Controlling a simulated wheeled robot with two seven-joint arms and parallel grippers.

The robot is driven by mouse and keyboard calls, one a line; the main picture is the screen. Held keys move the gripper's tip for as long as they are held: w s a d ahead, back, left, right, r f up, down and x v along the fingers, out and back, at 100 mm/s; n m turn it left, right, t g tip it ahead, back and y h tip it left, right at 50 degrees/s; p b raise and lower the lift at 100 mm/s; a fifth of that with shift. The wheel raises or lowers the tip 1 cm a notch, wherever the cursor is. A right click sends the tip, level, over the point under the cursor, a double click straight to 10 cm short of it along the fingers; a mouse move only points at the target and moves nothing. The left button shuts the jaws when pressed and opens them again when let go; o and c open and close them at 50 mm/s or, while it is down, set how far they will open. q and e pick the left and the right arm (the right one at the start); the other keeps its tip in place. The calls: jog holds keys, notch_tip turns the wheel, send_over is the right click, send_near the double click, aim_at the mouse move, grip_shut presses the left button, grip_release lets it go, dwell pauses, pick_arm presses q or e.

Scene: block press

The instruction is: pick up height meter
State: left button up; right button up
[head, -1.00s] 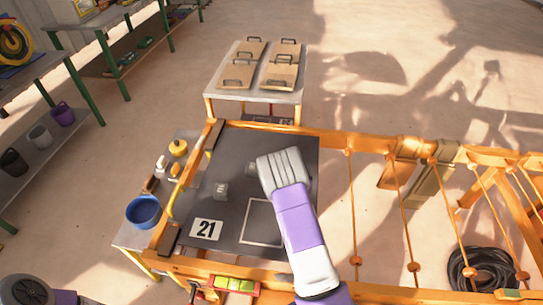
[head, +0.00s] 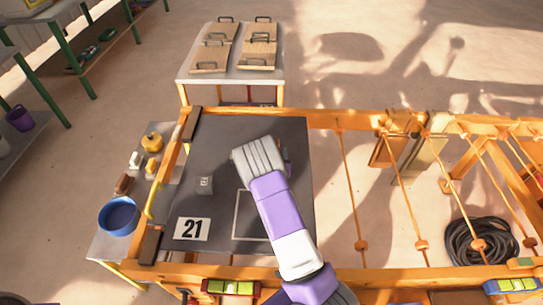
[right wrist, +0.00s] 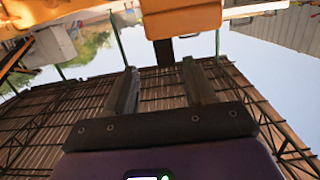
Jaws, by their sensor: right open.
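No object can be surely named as the height meter. A small grey block with a pale marked face (head: 205,185) stands on the dark board (head: 215,140), left of my right arm. My left gripper is not in view.
An orange frame (head: 355,120) surrounds the board, with ropes at right. A table (head: 182,80) with wooden boards stands behind. A black coil (head: 480,243) lies at right.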

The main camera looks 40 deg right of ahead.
jog(key=b+x, duration=0.1)
jog(key=x, duration=0.4)
jog(key=shift+w+a+f, duration=0.2)
jog(key=shift+w+d, duration=0.3)
jog(key=shift+w, duration=0.05)
grip_shut()
dwell(1.0)
